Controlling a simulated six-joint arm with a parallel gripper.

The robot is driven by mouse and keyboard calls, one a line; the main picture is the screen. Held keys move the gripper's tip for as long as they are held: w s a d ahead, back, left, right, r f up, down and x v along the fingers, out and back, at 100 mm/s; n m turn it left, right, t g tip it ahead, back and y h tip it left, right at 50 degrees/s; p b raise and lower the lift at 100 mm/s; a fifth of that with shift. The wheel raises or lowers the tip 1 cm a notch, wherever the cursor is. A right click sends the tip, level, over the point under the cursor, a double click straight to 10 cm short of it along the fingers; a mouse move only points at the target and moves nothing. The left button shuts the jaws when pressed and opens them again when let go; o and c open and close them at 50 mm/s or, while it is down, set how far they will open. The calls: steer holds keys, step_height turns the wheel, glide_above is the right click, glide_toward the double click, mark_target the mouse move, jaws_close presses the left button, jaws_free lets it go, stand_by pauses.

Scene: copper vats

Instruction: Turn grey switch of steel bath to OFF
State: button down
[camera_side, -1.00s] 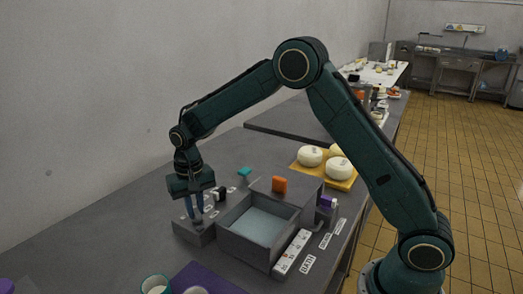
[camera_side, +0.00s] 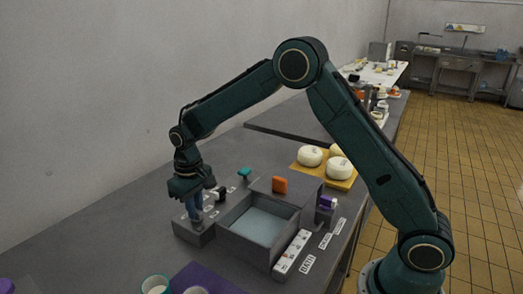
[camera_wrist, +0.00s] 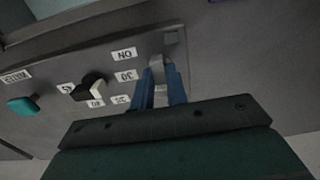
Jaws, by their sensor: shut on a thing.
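The steel bath (camera_side: 236,243) is a grey open box with pale liquid in it, in the middle of the bench in the side view. The grey switch (camera_wrist: 158,71) is a small grey piece on the control panel beside the bath, partly hidden by my fingers. My gripper (camera_side: 196,217) points down at the panel with its blue fingers. In the wrist view my gripper (camera_wrist: 160,76) is shut on the grey switch. An ON label (camera_wrist: 125,54) shows to the left of the switch. I cannot see an OFF label.
A black knob with a white pointer (camera_wrist: 96,87) and number labels sits close by on the panel. A teal knob (camera_wrist: 23,105) is farther left.

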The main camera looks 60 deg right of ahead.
steer(key=c, duration=1.4)
jaws_free()
steer(key=shift+r, duration=0.15)
step_height(320, 180, up, 14)
steer(key=shift+f, duration=0.2)
steer(key=shift+s+r, duration=0.1)
